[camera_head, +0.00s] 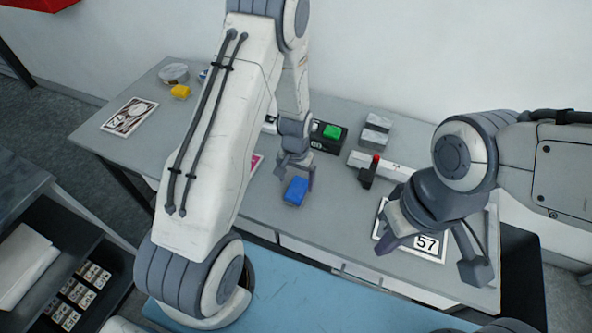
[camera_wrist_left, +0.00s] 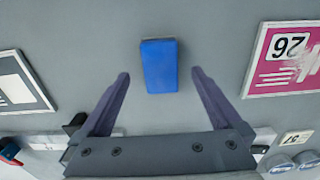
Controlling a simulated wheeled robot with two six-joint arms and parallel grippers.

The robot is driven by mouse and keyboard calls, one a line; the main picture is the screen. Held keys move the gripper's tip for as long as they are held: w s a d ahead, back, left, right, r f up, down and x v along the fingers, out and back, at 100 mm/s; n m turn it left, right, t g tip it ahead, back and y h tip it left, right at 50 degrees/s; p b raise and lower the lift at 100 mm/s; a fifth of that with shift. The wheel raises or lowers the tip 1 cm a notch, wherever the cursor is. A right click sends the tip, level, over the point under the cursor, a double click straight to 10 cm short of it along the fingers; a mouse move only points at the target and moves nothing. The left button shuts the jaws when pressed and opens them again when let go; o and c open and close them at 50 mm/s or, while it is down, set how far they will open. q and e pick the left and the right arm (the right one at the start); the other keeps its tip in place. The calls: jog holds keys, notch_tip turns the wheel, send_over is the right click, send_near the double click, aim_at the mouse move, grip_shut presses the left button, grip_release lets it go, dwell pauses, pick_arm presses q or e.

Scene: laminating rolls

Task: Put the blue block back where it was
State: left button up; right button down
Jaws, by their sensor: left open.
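The blue block (camera_head: 296,191) lies on the grey table near its front edge. It also shows in the left wrist view (camera_wrist_left: 159,66), lying flat with bare table around it. My left gripper (camera_head: 297,179) is open and empty above the block. In the left wrist view its fingertips (camera_wrist_left: 160,76) are apart on either side of the block's near part, with gaps on both sides. My right gripper (camera_head: 432,260) is open, its fingers wide apart above the card marked 57 (camera_head: 428,246), which it partly covers.
A grey block (camera_head: 376,130) and a white device with a red top (camera_head: 375,161) stand to the right. A pink card marked 26 (camera_wrist_left: 285,60) lies beside the blue block.

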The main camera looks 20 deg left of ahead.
aim_at(296, 191)
pick_arm(q)
jog(key=s+d+r+m, duration=0.1)
jog(key=s+d+r, duration=0.2)
jog(key=d+r, duration=0.35)
jog(key=s+d+r+m, duration=0.2)
jog(key=s+d+r, duration=0.1)
jog(key=r, duration=0.7)
jog(key=s+d+r+m, duration=0.2)
jog(key=s+r, duration=0.2)
jog(key=s, duration=0.4)
jog(key=s+d+r+m+h, duration=0.1)
jog(key=s+d+r, duration=0.1)
jog(key=s, duration=0.6)
jog(key=shift+s+d+r+m+b, duration=0.35)
jog(key=shift+r+m+b, duration=0.1)
jog(key=shift+r, duration=0.45)
